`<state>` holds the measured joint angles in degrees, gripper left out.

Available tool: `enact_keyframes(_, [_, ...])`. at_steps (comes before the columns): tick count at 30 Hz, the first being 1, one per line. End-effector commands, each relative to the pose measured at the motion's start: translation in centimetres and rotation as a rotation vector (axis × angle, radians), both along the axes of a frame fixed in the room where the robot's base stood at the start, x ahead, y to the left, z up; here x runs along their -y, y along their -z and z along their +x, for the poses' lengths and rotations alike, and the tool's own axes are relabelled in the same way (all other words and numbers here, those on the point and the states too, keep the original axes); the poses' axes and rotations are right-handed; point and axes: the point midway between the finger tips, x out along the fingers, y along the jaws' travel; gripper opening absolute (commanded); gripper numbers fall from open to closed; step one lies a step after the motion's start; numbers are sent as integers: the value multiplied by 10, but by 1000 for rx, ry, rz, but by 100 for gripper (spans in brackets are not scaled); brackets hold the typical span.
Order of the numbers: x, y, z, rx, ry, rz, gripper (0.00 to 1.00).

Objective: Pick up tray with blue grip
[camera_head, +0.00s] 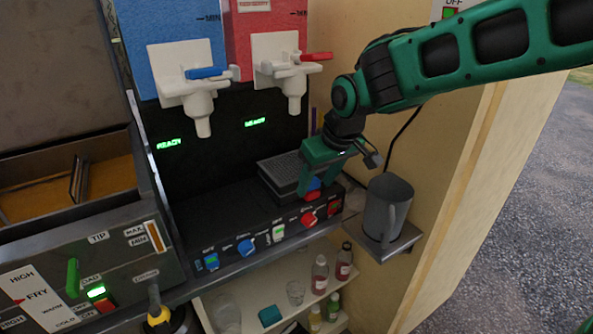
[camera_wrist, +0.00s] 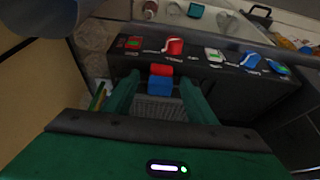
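The tray with the blue grip (camera_head: 281,165) is a dark grey ridged tray under the red dispenser's spout. It appears stacked on another tray with a red grip (camera_head: 313,196). In the wrist view the blue grip (camera_wrist: 160,87) shows between my fingers, with the red grip (camera_wrist: 161,70) just beyond it. My gripper (camera_head: 316,178) is at the front of the trays, pointing down. Its fingers stand open on either side of the blue grip, with a gap on both sides in the wrist view (camera_wrist: 160,80). Part of the tray is hidden behind my gripper.
The red dispenser spout (camera_head: 294,83) hangs above the trays, with a blue dispenser's spout (camera_head: 203,112) to its left. A grey mug (camera_head: 387,208) stands on a small side shelf at right. Knobs (camera_head: 246,247) line the front panel. Bottles (camera_head: 320,273) stand on shelves below.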

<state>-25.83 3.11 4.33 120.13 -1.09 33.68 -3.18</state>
Motion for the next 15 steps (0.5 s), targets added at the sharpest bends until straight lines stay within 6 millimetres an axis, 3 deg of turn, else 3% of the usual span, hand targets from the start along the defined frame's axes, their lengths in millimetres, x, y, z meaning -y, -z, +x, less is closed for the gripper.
enact_keyframes(1, [0,0,0,0,0,0,39])
enact_keyframes(5, [0,0,0,0,0,0,8])
enact_keyframes(6, [0,0,0,0,0,0,4])
enact_keyframes(15, [0,-2,0,1,0,1,4])
